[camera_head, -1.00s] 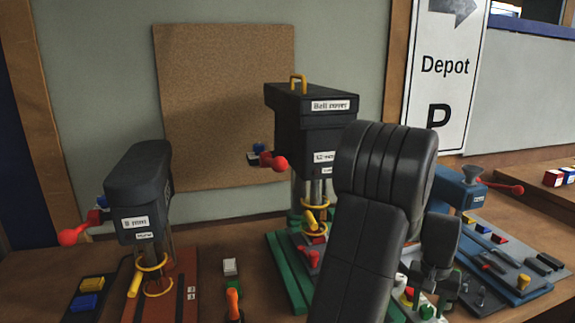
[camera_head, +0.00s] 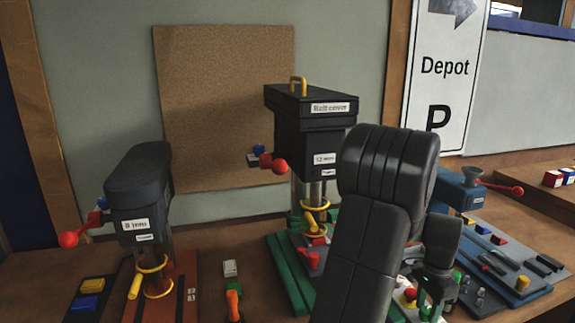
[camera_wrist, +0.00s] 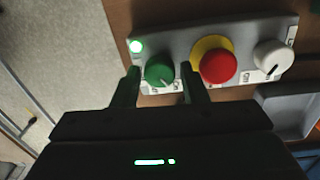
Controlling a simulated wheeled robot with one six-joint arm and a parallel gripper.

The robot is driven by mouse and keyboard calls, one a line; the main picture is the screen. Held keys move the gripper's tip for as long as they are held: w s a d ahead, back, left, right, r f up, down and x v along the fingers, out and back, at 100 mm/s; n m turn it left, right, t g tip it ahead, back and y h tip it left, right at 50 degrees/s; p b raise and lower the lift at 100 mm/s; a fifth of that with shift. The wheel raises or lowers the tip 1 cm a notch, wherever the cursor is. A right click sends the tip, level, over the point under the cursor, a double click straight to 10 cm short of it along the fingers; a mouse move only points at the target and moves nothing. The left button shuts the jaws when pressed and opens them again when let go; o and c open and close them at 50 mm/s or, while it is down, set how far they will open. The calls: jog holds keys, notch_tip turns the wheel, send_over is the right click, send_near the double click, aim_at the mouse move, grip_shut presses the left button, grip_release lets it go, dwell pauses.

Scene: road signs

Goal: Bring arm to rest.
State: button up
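My arm stands in front of the middle of the bench in the head view, bent over with the wrist hanging down. My gripper (camera_head: 436,305) hangs low over the bench at the right. In the wrist view my gripper (camera_wrist: 160,68) is open, with its two dark fingers apart on either side of a green knob (camera_wrist: 159,71). I cannot tell whether the fingers touch the knob.
A black drill press (camera_head: 140,185) stands at the left, and a taller one with a belt cover (camera_head: 315,135) stands close behind my arm. A blue machine (camera_head: 462,190) and a tool tray (camera_head: 505,262) lie right of my arm. The front left bench is partly clear.

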jog(key=shift+m, duration=0.4)
notch_tip(320, 180, up, 5)
jog(key=shift+w+r, duration=0.15)
jog(key=shift+r, duration=0.05)
